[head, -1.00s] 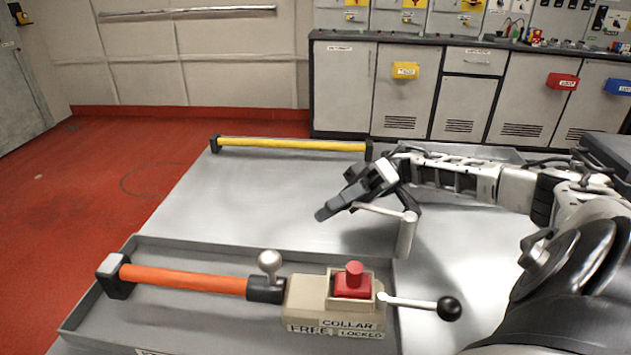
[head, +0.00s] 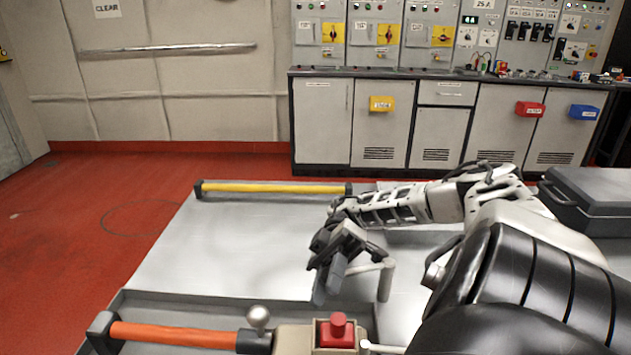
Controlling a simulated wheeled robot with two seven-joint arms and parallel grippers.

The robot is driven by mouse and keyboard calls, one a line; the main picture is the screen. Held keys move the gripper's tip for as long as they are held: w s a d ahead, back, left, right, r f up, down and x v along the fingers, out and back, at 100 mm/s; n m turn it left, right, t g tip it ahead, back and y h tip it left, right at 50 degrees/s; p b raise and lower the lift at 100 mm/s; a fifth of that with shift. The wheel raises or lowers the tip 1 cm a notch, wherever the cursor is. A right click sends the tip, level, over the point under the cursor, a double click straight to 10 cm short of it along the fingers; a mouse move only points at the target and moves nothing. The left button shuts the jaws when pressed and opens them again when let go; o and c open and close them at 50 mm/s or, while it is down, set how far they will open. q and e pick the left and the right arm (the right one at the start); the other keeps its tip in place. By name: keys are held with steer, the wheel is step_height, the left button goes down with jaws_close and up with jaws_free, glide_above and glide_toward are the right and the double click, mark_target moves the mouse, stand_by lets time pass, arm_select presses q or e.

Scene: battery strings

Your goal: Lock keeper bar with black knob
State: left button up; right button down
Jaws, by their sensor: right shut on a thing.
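The keeper bar, a pale rod (head: 382,348), shows at the bottom edge, sticking out to the right of the beige lock box (head: 294,342). Its black knob is out of view now. The box carries a red button (head: 338,332), and its labels are cut off below. My right gripper (head: 328,284) is beyond the box, above the grey table, pointing down towards me. It is shut on a light grey crank-shaped handle (head: 384,280), whose arm runs into the gripper; the exact grip is hard to see. My left gripper is not in view.
An orange bar (head: 175,335) with a silver ball knob (head: 258,317) runs left from the box in a grey tray (head: 200,303). A yellow bar (head: 275,188) lies at the table's far edge. A dark grey case (head: 590,200) stands at right. The middle left of the table (head: 240,245) is clear.

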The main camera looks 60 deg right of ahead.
stand_by(0.3)
steer(key=c, duration=1.1)
jaws_free()
steer(key=shift+r, duration=0.1)
steer(key=s+a+r+p, duration=0.3)
steer(key=s+a+r, duration=0.5)
steer(key=a+r, duration=0.3)
steer(key=shift+s+a+r, duration=0.15)
steer(key=shift+a+r, duration=0.05)
steer(key=shift+r, duration=0.75)
